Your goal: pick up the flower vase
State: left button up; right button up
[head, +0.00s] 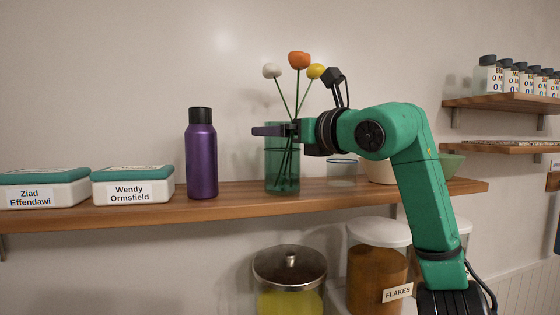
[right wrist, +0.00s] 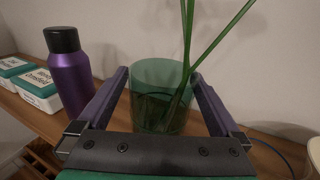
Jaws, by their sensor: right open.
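The flower vase (head: 281,178) is a clear green glass with a white, an orange and a yellow flower on green stems. It stands upright on the wooden shelf. My right gripper (head: 272,130) is at the vase's upper part in the head view. In the right wrist view the vase (right wrist: 160,98) sits between the two spread purple fingers of my right gripper (right wrist: 160,90), one on each side. The gripper is open; whether a finger touches the glass I cannot tell. My left gripper is not in view.
A purple bottle (head: 202,160) stands left of the vase. Two labelled boxes (head: 133,184) (head: 43,188) sit farther left. A clear glass (head: 342,173) and bowls are to the right, partly behind my arm. Jars, one orange-filled (head: 376,272), stand below the shelf (head: 235,200).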

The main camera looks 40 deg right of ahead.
jog(key=w, duration=0.3)
jog(key=shift+w+d+p, duration=0.1)
jog(key=shift+d+p, duration=0.3)
jog(key=shift+a, duration=0.1)
grip_shut()
jog(key=shift+r, duration=0.1)
